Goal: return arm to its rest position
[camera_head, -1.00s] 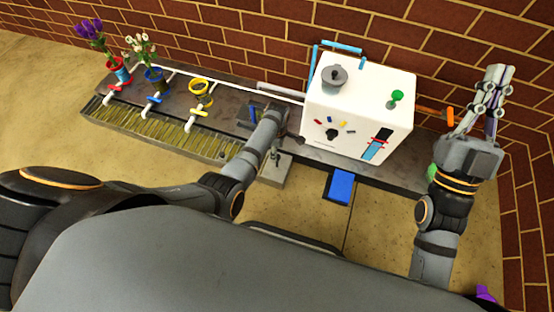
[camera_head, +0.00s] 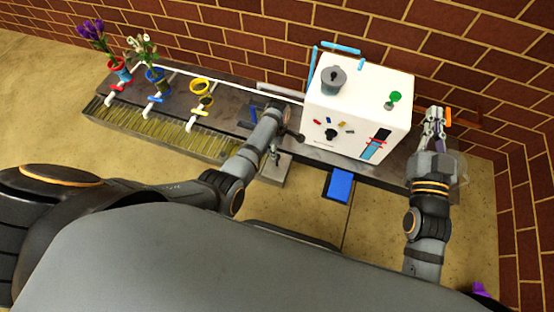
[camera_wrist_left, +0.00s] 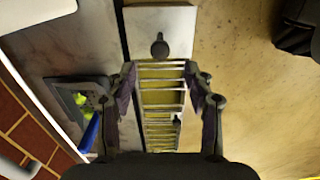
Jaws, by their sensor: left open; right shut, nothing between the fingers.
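My right gripper (camera_head: 435,118) is shut and empty, beside the right side of the white machine (camera_head: 350,118) in the head view. Its arm rises from the bottom right. My left arm reaches in from the left over the grey bench, and its gripper is hard to make out in the head view. In the left wrist view my left gripper (camera_wrist_left: 160,80) is open, its two fingers apart with nothing between them. Below it lies a slatted drain channel (camera_wrist_left: 160,100).
A red pot (camera_head: 121,73) with purple flowers, a blue pot (camera_head: 154,76) with white flowers and a yellow ring (camera_head: 201,87) stand on the bench at left. A blue pedal (camera_head: 339,186) juts out in front. A brick wall (camera_head: 250,30) stands behind.

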